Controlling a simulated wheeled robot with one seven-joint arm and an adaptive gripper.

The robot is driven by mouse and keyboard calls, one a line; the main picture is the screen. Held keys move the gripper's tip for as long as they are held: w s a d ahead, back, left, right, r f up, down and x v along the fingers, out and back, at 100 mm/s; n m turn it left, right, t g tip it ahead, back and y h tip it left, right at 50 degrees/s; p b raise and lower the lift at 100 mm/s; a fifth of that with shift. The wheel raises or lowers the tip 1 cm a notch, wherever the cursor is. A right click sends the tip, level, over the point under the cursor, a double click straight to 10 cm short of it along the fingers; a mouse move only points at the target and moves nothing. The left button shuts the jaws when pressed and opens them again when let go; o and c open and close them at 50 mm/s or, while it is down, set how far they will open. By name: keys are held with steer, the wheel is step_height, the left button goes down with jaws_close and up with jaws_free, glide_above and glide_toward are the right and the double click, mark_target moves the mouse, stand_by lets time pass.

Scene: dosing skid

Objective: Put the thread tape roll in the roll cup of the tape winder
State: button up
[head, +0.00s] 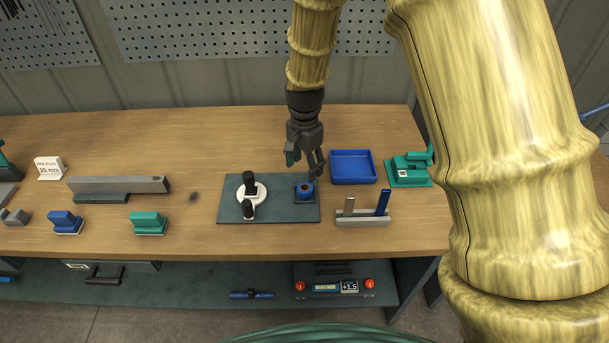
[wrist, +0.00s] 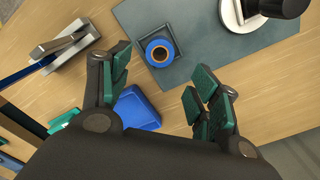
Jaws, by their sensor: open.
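The thread tape roll, a blue ring with a lighter band around its core (head: 305,187), sits at the square dark roll cup (head: 297,201) on the right part of the tape winder's grey-green base plate (head: 270,211). In the wrist view the roll (wrist: 150,47) lies within the cup's outline (wrist: 178,45); whether it is fully seated I cannot tell. My gripper (head: 304,164) is open and empty, just above and behind the roll. In the wrist view its fingers (wrist: 158,80) are spread wide, with the roll beyond them and apart from both.
The winder's white disc with black knobs (head: 250,193) stands left of the cup. A blue tray (head: 353,167) lies right of it, with a green device (head: 408,171) beyond. A grey holder with upright strips (head: 363,220) stands front right. Bare wood lies behind the plate.

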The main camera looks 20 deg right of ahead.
steer(key=shift+r, duration=1.45)
